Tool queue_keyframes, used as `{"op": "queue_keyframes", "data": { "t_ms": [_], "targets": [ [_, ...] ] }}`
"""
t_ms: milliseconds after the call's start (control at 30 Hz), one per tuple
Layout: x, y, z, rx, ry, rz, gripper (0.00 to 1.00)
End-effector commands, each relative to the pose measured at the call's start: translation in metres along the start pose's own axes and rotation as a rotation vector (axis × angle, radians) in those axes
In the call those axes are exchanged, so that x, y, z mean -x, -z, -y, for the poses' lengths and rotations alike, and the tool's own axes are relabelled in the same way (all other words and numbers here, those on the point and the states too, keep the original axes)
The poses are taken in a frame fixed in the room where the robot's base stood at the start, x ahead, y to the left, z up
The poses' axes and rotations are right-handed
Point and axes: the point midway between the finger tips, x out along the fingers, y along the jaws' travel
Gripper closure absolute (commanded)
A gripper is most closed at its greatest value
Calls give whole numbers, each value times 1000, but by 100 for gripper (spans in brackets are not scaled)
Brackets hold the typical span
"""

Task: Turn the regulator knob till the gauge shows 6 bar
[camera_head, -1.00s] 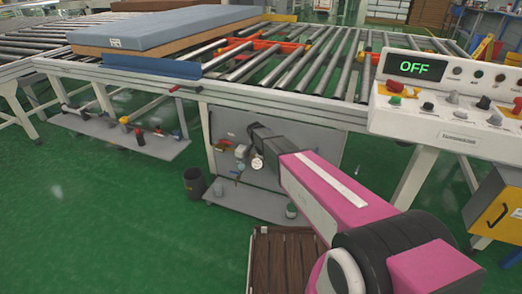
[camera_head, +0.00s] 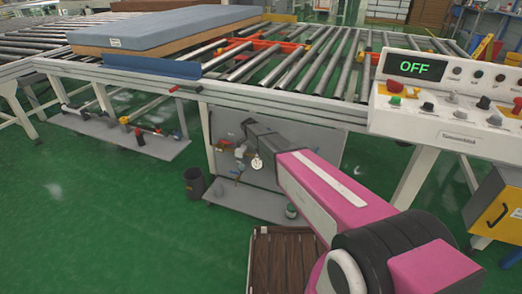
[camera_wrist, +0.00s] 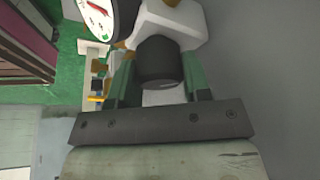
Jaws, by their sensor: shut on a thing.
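The dark regulator knob (camera_wrist: 160,65) sits between the two green fingers of my gripper (camera_wrist: 157,78) in the wrist view, below a pale regulator body (camera_wrist: 178,22). My gripper is shut on the knob. The round white gauge (camera_wrist: 99,18) is cut off by the top edge of the wrist view. A red needle shows on it, but I cannot read its value. In the head view the gauge (camera_head: 257,163) is a small white disc beside my dark wrist, on the grey panel under the roller conveyor. The knob is hidden there.
The grey panel (camera_head: 310,142) stands behind the regulator, above a low grey shelf (camera_head: 232,203). A dark bin (camera_head: 194,184) and a brown slatted pallet (camera_head: 283,262) are on the green floor nearby. The control box (camera_head: 446,98) at right reads OFF.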

Motion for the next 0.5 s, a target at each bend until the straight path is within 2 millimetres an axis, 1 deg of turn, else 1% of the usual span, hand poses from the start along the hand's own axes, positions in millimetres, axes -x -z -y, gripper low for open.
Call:
{"op": "queue_keyframes", "data": {
  "t_ms": [200,500],
  "targets": [
    [1,0,0,-51,-21,2,80],
    [1,-1,0,-63,-25,3,80]
  ]
}}
